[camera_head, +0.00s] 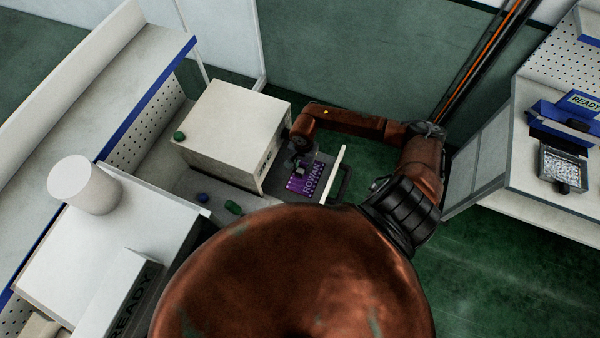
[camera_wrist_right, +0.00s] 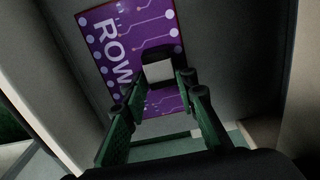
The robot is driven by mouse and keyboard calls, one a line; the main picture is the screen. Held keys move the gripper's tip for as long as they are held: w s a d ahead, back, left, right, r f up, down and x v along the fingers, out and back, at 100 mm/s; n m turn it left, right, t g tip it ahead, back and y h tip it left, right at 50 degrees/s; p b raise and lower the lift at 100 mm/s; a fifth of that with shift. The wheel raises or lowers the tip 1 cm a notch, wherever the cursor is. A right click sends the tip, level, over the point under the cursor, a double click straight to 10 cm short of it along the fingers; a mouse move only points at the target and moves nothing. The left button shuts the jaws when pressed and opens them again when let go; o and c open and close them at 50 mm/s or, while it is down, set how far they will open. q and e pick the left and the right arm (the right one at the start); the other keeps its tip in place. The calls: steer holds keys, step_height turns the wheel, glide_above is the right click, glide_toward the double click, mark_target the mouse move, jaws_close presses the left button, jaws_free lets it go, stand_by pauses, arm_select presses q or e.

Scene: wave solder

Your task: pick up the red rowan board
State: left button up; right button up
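The board marked ROWAN (camera_head: 306,180) looks purple, not red, with white lettering. My right gripper (camera_head: 300,163) is over the board's far end. In the right wrist view my right gripper (camera_wrist_right: 165,92) has its two fingers apart, one on each side of the dark block. I cannot tell whether they touch it. My left gripper is not in view.
The white machine (camera_head: 232,125) stands left of the board, with a green button on top. Green and blue buttons (camera_head: 233,207) are in front. A shelf bench (camera_head: 560,185) is at right.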

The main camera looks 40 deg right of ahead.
mark_target(304, 169)
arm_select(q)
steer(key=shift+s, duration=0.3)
arm_select(e)
steer(key=shift+s+f, duration=0.15)
jaws_close()
steer(key=shift+d+r, duration=0.1)
steer(key=shift+r, duration=0.4)
steer(key=r, duration=0.1)
steer(key=r+b, duration=0.1)
steer(key=r, duration=0.1)
steer(key=shift+s+a, duration=0.2)
steer(key=shift+s, duration=0.05)
arm_select(q)
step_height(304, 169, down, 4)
steer(key=b, duration=0.3)
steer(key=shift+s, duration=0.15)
arm_select(e)
steer(key=s+a+r, duration=0.6)
steer(key=s+r, duration=0.3)
steer(key=s, duration=0.2)
steer(key=shift+s+a, duration=0.25)
steer(key=shift+a, duration=0.1)
steer(key=shift+r, duration=0.1)
